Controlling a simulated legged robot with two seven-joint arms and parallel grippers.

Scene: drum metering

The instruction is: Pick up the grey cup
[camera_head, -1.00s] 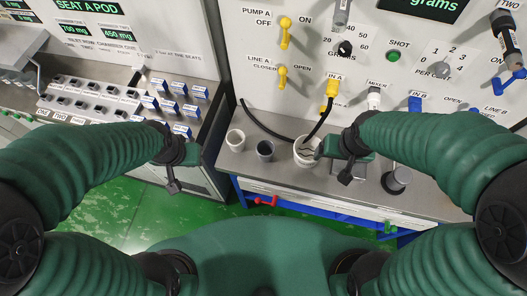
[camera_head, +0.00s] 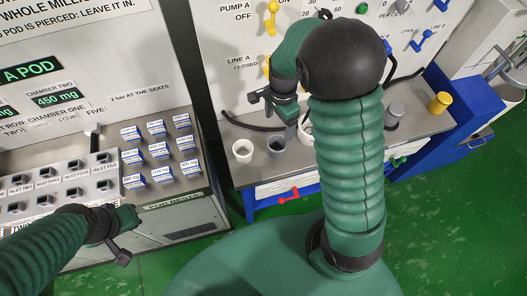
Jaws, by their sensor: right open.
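The grey cup (camera_head: 276,147) stands upright on the metal counter (camera_head: 232,180), near its front edge. A white cup (camera_head: 242,151) stands just left of it. My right gripper (camera_head: 282,120) is open and empty, above and slightly behind the grey cup, close to its rim; whether they touch cannot be told. My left gripper (camera_head: 124,238) is low at the left, in front of the pod bench and far from the cup; its jaws are unclear.
Another pale cup (camera_head: 305,130) is mostly hidden by my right arm. A dark hose (camera_head: 240,124) lies behind the cups. A yellow container (camera_head: 440,102) stands on the counter's right end. The blue-labelled pods (camera_head: 158,151) sit on the left bench.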

